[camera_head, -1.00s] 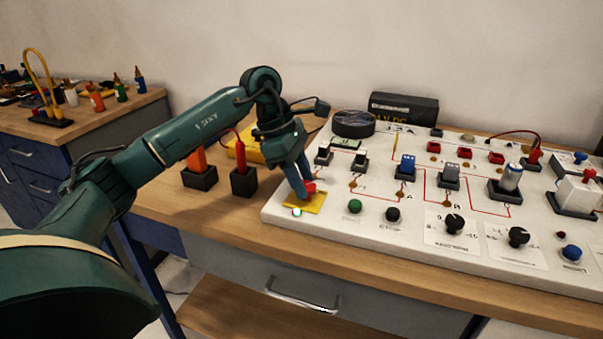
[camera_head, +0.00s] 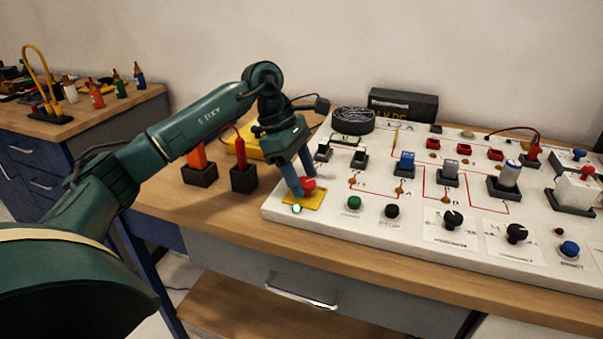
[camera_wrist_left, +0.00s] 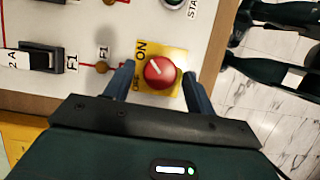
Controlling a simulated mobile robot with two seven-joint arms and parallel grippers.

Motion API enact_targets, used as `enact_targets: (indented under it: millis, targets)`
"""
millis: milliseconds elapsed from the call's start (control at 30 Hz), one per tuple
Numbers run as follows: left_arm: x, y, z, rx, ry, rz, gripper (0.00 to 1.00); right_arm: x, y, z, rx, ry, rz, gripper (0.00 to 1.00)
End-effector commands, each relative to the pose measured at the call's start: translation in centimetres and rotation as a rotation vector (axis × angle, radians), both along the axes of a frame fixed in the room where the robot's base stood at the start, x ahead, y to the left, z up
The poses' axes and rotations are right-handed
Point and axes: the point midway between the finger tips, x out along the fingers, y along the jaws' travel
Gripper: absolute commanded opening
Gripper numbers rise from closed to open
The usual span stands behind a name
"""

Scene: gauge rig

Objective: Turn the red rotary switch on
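The red rotary switch (camera_head: 308,184) sits on a yellow plate (camera_head: 318,201) at the near left corner of the white panel. In the left wrist view the round red knob (camera_wrist_left: 160,73) has a short white line slanting to the upper left, with ON and OFF printed on the plate's left side. My left gripper (camera_head: 304,183) is over the switch, pointing down. Its two blue fingers stand apart, one on each side of the knob, with gaps visible in the wrist view, so it is open. My right gripper is not in view.
The white panel (camera_head: 330,223) carries a green button (camera_head: 354,202), a black button (camera_head: 392,211), black dials and several toggles. Orange (camera_head: 197,160) and red (camera_head: 242,155) probes stand in black holders left of the panel. Bare wood lies in front of them.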

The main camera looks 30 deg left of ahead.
Motion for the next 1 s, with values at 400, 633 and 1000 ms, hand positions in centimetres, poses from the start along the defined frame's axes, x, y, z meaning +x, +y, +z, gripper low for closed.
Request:
enact_targets:
  millis: [400,633,1000]
  targets:
    - [-0.1,0.4,1.1,0.000,0.000,0.002,0.59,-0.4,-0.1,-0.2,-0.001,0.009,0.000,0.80]
    - [-0.4,2.2,5.6,-0.001,-0.005,0.003,0.59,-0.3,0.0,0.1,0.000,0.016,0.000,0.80]
    - [-1.0,4.6,11.5,0.000,0.000,0.001,0.59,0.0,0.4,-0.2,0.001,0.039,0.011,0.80]
